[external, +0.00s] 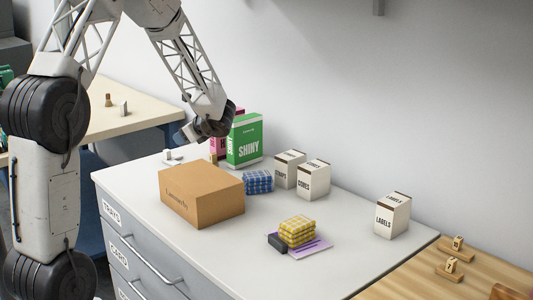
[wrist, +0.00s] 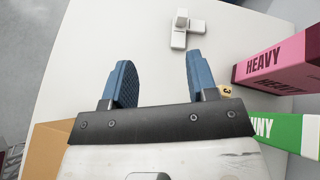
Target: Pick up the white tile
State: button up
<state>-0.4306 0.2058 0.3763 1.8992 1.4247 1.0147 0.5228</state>
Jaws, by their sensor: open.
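Several small white blocks or tiles lie close together on the white counter (external: 330,262). In the wrist view this white tile group (wrist: 180,40) is beyond my fingertips, near the top middle. I cannot tell which piece is the named tile. The group also shows small in the external view (external: 169,155), near the counter's far left end. My gripper (wrist: 158,68) is open, with two blue fingers spread and nothing between them. In the external view my gripper (external: 184,137) hangs above the counter, just above the white pieces.
A pink HEAVY box (wrist: 285,62) and a green SHINY box (external: 245,140) stand right of my gripper. A small tile marked 3 (wrist: 226,89) is by the right finger. A cardboard box (external: 200,193) stands nearer the front.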

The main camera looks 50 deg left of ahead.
aim_at(164, 151)
jog(key=w+a+f+m, duration=0.1)
jog(key=a+f, duration=0.2)
jog(key=w+a+f+m+y, duration=0.1)
jog(key=a+f, duration=0.1)
jog(key=a, duration=0.1)
jog(key=a+f+m, duration=0.1)
jog(key=a+f, duration=0.1)
jog(key=f, duration=0.1)
jog(key=shift+w+a+f+m+t+y, duration=0.3)
jog(key=shift+w+a, duration=0.1)
jog(key=shift+x, duration=1.3)
jog(key=shift+x, duration=2.6)
jog(key=shift+r, duration=0.1)
jog(key=shift+c, duration=0.4)
